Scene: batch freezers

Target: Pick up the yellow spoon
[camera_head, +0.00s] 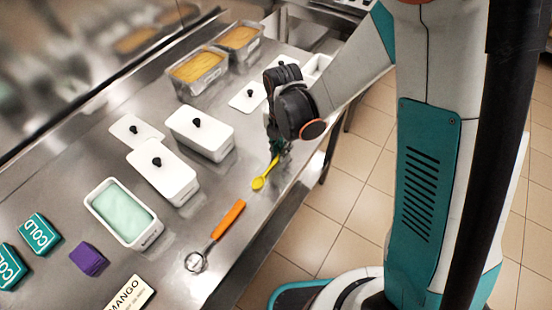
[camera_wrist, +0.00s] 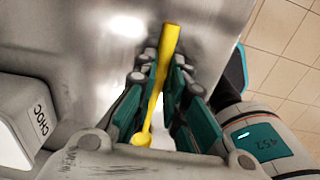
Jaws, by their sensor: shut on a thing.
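The yellow spoon (camera_head: 260,183) is near the front edge of the steel counter in the head view, with its wide end toward the lower left and its handle running up to my gripper (camera_head: 279,147). In the wrist view the spoon (camera_wrist: 171,40) runs lengthwise between the teal-padded fingers of my gripper (camera_wrist: 168,72), sticking out past the fingertips. The gripper is shut on the spoon. Part of the handle is hidden by the fingers in the head view. I cannot tell whether the spoon still touches the counter.
An orange-handled scoop (camera_head: 228,219) lies nearby on the counter. White lidded tubs (camera_head: 163,172), an open tub of pale green ice cream (camera_head: 124,212) and a purple block (camera_head: 88,259) stand to the left. Tubs with yellow contents (camera_head: 198,70) are farther back.

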